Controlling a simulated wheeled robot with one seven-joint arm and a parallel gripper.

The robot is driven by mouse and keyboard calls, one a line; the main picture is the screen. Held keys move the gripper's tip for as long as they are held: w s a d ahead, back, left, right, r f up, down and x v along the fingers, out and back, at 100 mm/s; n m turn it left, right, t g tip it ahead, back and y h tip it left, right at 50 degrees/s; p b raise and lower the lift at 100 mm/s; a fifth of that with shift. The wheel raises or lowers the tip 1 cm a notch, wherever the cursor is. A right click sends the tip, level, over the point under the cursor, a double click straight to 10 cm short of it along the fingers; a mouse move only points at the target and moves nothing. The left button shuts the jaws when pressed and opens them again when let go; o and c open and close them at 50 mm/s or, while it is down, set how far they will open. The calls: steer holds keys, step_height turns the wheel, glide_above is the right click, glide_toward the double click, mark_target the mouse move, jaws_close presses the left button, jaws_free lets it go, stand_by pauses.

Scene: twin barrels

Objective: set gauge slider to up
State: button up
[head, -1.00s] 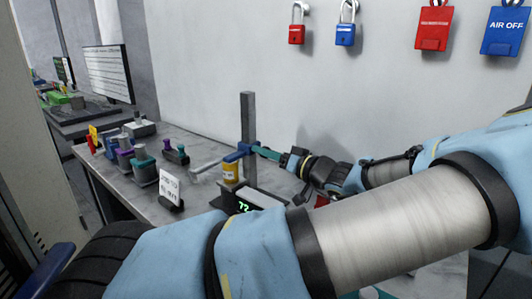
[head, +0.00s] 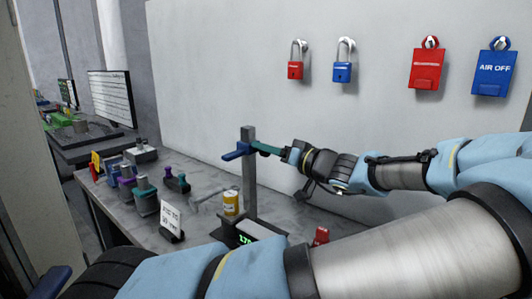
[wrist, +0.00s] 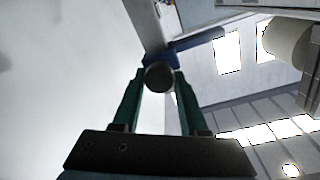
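The gauge has a grey upright post (head: 249,182) with a blue slider (head: 236,152) near its top. At its foot is a black base with a green digital display (head: 246,239); its digits are hard to read. My gripper (head: 262,149) reaches in from the right at the slider's height. In the wrist view, its two teal fingers (wrist: 159,75) are on either side of the slider's dark round knob (wrist: 158,79), apparently closed on it. The blue slider body (wrist: 161,56) and post lie just beyond the knob.
Several coloured weights stand farther left. Padlocks and tags hang on the wall behind. A small red object (head: 320,235) lies below my arm.

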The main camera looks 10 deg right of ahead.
steer(key=o, duration=0.4)
steer(key=shift+f, duration=0.1)
steer(key=shift+c, duration=0.2)
steer(key=shift+s, duration=0.15)
steer(key=b+v, duration=0.3)
steer(key=v, duration=0.7)
steer(key=shift+s+d, duration=0.2)
steer(key=shift+d, duration=0.05)
